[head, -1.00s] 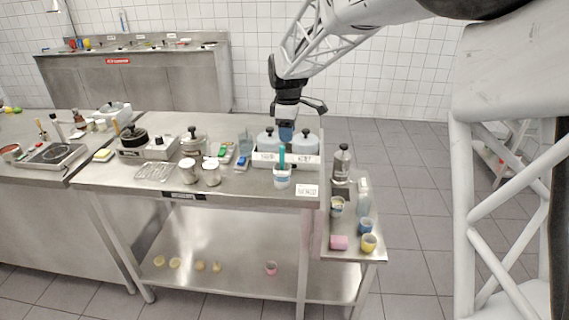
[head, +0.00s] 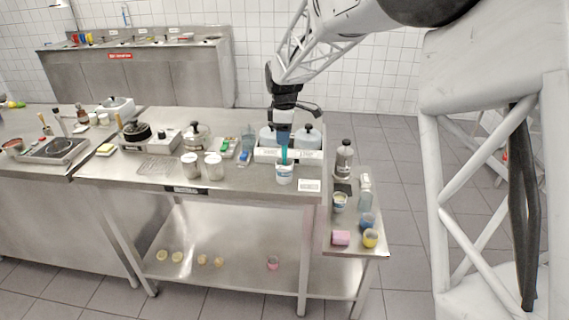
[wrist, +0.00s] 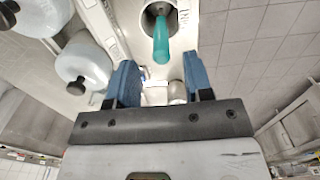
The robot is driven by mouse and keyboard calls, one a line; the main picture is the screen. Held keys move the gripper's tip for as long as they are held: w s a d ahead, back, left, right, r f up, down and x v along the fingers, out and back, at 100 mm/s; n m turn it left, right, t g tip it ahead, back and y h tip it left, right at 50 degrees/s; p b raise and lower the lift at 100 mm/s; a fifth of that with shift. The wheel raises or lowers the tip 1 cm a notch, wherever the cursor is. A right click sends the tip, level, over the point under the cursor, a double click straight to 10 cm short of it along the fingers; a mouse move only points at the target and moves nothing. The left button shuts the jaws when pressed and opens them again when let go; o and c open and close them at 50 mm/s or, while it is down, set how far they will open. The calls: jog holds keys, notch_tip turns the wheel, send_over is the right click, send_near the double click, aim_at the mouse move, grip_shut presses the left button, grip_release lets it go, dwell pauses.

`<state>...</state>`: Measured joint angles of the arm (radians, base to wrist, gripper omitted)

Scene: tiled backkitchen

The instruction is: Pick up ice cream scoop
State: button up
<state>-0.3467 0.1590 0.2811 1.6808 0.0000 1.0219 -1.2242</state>
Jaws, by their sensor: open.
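My gripper (head: 284,140) is open and points down, right at the top of the handle. In the wrist view, the teal handle (wrist: 161,43) lies just ahead of the gap between the blue fingertips (wrist: 160,72), roughly centred between them. Nothing is between the fingers. The cup (wrist: 148,20) shows around the handle's base.
A white rack with lidded containers (head: 308,138) stands right behind the cup. Two jars (head: 213,166) stand to the left, and a label card (head: 309,185) lies to the right. A lower side table (head: 345,190) holds a grey bottle (head: 344,158) and several cups.

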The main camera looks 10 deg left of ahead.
aim_at(284, 157)
jog(key=shift+f, duration=0.2)
jog(key=shift+s+d+f, duration=0.1)
jog(key=shift+f, duration=2.35)
grip_shut()
